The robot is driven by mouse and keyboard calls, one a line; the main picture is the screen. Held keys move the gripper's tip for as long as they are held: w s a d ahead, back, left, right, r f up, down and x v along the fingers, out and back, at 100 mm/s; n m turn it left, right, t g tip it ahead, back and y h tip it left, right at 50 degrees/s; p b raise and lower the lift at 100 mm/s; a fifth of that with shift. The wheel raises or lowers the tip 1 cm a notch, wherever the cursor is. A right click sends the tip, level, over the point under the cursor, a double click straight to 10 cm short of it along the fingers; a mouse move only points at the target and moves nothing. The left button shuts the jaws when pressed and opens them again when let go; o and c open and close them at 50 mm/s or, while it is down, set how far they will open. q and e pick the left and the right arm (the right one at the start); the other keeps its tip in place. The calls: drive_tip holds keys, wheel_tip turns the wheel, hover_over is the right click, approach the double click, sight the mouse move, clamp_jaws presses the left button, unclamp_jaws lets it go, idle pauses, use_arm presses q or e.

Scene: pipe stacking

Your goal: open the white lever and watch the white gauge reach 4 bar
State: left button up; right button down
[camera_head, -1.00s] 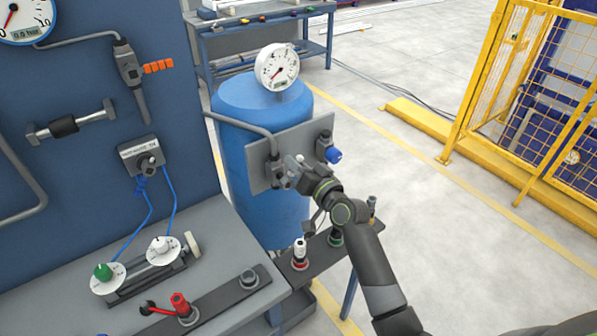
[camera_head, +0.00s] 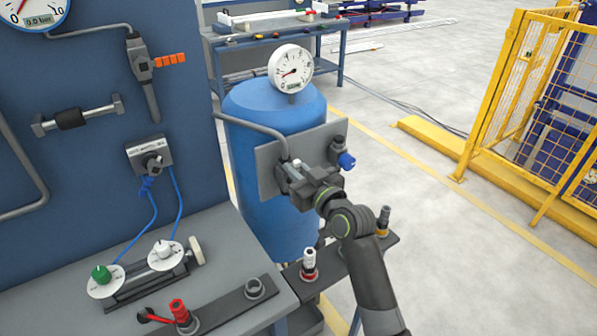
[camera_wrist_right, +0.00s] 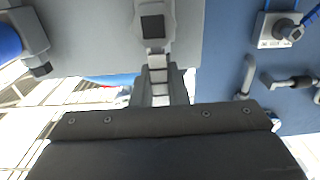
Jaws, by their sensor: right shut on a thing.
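The white gauge (camera_head: 290,68) stands on top of the blue tank (camera_head: 268,110). Its dark red needle points left and slightly down, a little above the bottom of the scale; its small digital readout is too small to read. The white lever is on the valve of the grey panel (camera_head: 325,140) on the tank's front, mostly hidden by my right gripper (camera_head: 296,180). In the right wrist view my right gripper's fingers (camera_wrist_right: 160,88) are closed around the light lever (camera_wrist_right: 158,74) below the valve body (camera_wrist_right: 153,25). My left gripper is not in view.
A blue-knobbed valve (camera_head: 346,160) sits on the panel right of my gripper. An orange-handled valve (camera_head: 170,60) and another gauge (camera_head: 30,8) are on the blue wall. A bench (camera_head: 225,240) with dials is at lower left.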

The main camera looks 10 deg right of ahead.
drive_tip(key=shift+f, duration=0.15)
drive_tip(key=c, duration=1.4)
unclamp_jaws()
drive_tip(key=shift+c, duration=0.2)
drive_tip(key=b+v, duration=0.2)
drive_tip(key=v, duration=1.5)
drive_tip(key=shift+s+b, duration=0.2)
drive_tip(key=shift+b, duration=0.1)
